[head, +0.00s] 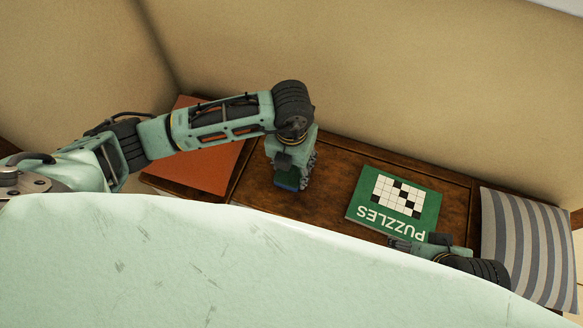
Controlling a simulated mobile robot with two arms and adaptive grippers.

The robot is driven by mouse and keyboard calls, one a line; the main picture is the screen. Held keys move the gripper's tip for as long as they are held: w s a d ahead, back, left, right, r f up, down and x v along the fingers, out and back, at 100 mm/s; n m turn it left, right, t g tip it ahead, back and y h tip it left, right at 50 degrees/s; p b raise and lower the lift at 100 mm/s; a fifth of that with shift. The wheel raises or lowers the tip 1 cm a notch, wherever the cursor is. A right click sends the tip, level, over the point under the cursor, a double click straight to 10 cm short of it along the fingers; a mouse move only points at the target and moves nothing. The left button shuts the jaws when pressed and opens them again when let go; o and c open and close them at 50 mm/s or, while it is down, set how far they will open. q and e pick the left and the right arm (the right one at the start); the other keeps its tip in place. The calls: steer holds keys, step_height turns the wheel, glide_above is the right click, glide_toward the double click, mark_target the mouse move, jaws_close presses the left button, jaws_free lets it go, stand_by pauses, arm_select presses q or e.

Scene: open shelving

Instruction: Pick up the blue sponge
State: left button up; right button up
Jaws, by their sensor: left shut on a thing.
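The blue sponge (287,184) is a small dark-blue patch on the brown wooden surface in the head view, mostly hidden under my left gripper. My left gripper (289,177) points down from the bent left arm and is shut on the sponge. I cannot tell whether the sponge touches the wood. My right gripper (396,243) is low at the right, by the near edge of a green puzzle book; its fingers are too small and partly hidden to tell open from shut.
The green puzzle book (400,201) lies right of the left gripper. A striped cushion (528,245) is at the far right. An orange-brown flat item (208,166) lies under the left arm. Bare wood (333,180) shows between gripper and book. A beige wall stands behind.

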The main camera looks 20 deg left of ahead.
mark_target(292, 167)
arm_select(q)
step_height(292, 167, up, 7)
steer(key=shift+r+p, duration=0.15)
steer(key=shift+p, duration=0.85)
step_height(292, 167, up, 2)
steer(key=shift+r, duration=0.1)
arm_select(e)
steer(key=shift+w, duration=0.4)
steer(key=shift+w+f, duration=0.1)
steer(key=shift+f, duration=0.25)
arm_select(q)
steer(key=shift+r, duration=0.25)
steer(key=shift+s, duration=0.1)
